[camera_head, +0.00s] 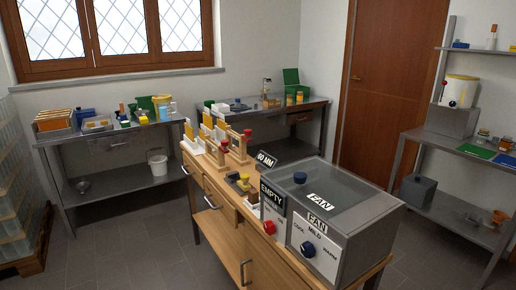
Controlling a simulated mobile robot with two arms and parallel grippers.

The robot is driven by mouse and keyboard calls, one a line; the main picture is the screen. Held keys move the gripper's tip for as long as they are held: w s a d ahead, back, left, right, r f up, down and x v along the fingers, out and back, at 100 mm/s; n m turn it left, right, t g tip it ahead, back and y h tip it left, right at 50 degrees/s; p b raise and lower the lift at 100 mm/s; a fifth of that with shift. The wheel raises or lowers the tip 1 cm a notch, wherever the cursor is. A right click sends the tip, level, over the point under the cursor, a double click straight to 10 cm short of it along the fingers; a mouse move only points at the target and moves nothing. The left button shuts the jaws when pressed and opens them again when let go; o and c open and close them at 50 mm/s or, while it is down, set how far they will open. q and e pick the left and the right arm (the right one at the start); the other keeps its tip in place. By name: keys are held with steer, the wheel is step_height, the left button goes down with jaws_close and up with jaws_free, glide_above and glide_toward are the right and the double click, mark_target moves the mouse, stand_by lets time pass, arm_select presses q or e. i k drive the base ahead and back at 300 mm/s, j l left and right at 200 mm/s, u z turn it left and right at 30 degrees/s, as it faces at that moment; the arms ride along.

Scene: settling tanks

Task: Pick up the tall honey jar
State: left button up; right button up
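No gripper of mine shows in this view. Several small jars are in sight, and at this size I cannot tell which is the tall honey jar. Two amber jars, a left one (289,99) and a right one (299,96), stand on the back table by a green box. A slim white bottle-like item (491,38) with an orange top stands on that rack's top shelf.
A wooden workbench (222,222) with a grey FAN box (350,225) fills the middle. A steel table (100,134) with trays stands at left, the back table (262,113) behind. The right rack (440,141) holds a white bucket (460,90). Grey floor (135,240) is clear at left.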

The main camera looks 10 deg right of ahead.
mark_target(299, 97)
steer(key=i+l+z, duration=0.2)
steer(key=l+z, duration=0.2)
steer(key=i+l+z, duration=0.4)
steer(key=l, duration=0.2)
steer(key=i+l+z, duration=0.25)
steer(key=l+z, duration=0.15)
steer(key=i+l+z, duration=0.35)
steer(key=i+l, duration=0.1)
steer(key=i, duration=0.45)
steer(key=i+l, duration=0.1)
steer(key=i, duration=0.45)
steer(key=i+j+u, duration=0.3)
steer(key=i+u, duration=0.15)
steer(key=i+j+u, duration=0.1)
steer(key=i+u, duration=0.3)
steer(key=i, duration=0.15)
steer(key=i+u, duration=0.45)
steer(key=i+l+u, duration=0.3)
steer(key=i+u, duration=0.25)
steer(key=i, duration=0.65)
steer(key=i+l+u, duration=0.15)
steer(key=i, duration=0.6)
steer(key=i+l+u, duration=0.1)
steer(key=i, duration=0.65)
steer(key=i+l+z, duration=0.15)
steer(key=i+l, duration=0.35)
